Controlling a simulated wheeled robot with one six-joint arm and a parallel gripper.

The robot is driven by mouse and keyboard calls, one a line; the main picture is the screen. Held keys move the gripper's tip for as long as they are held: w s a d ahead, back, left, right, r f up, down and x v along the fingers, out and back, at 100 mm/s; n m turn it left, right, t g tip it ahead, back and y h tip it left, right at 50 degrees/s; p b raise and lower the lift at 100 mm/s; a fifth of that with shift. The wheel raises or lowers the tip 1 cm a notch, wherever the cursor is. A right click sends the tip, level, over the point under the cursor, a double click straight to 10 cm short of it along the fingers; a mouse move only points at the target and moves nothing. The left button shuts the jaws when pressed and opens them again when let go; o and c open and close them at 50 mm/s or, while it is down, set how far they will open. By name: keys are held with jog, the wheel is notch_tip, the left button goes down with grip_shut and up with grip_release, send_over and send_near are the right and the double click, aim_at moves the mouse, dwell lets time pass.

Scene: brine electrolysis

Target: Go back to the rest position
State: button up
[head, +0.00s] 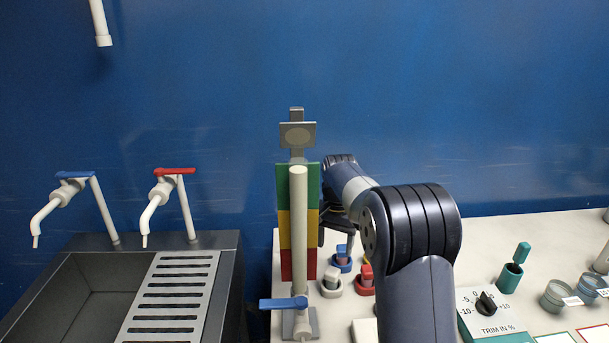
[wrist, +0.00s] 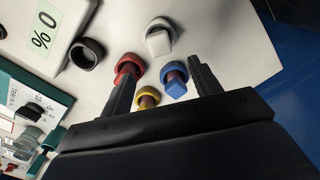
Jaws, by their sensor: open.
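My gripper (wrist: 160,67) is open, with its two dark fingers spread and nothing between the tips. It is over the bench top (wrist: 222,28), above a cluster of round-collared knobs. In the wrist view a red knob (wrist: 128,66) is by the left finger and a blue knob (wrist: 174,80) is by the right finger. A yellow knob (wrist: 148,96) shows between the fingers, and a white knob (wrist: 160,40) lies beyond them. Whether a finger touches a knob I cannot tell. In the head view my arm hides most of the gripper.
A coloured gauge board (head: 299,220) with a pale upright pipe (head: 299,235) and blue lever (head: 283,303) stands just left of my arm. A trim dial box (head: 488,312) and small jars (head: 554,296) are right. A sink (head: 215,300) with two taps is left. A blue wall (head: 430,90) rises behind.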

aim_at(333, 269)
notch_tip(333, 269, down, 11)
jog(key=shift+p, duration=0.8)
jog(key=shift+r, duration=0.15)
